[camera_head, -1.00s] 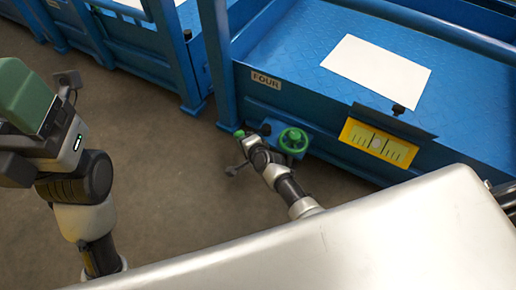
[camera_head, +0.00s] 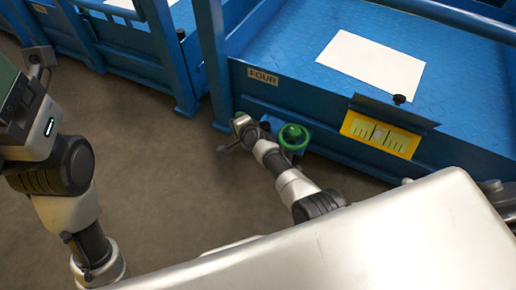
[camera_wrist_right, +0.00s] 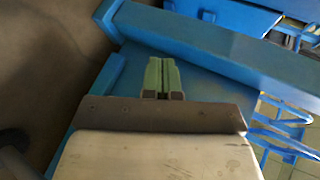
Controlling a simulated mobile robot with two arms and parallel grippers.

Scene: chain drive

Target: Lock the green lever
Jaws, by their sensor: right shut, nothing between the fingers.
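A green round handwheel (camera_head: 293,137) is on the front of the blue platform marked FOUR (camera_head: 263,76). No separate green lever can be made out. My right gripper (camera_head: 241,122) is just left of the wheel, beside the blue post, apart from the wheel in the picture. Its fingers are hidden in the head view. In the right wrist view its green fingers (camera_wrist_right: 162,63) are together and empty, pointing at a blue beam. The wheel is not visible there. My left gripper (camera_head: 8,85) is at the left edge, partly cut off; its fingers cannot be judged.
A yellow scale plate (camera_head: 381,134) is right of the wheel, under a dark flap. A white sheet (camera_head: 372,64) lies on the blue platform deck (camera_head: 285,40). Another blue frame stands behind at left. Brown floor (camera_head: 170,160) is clear between my arms.

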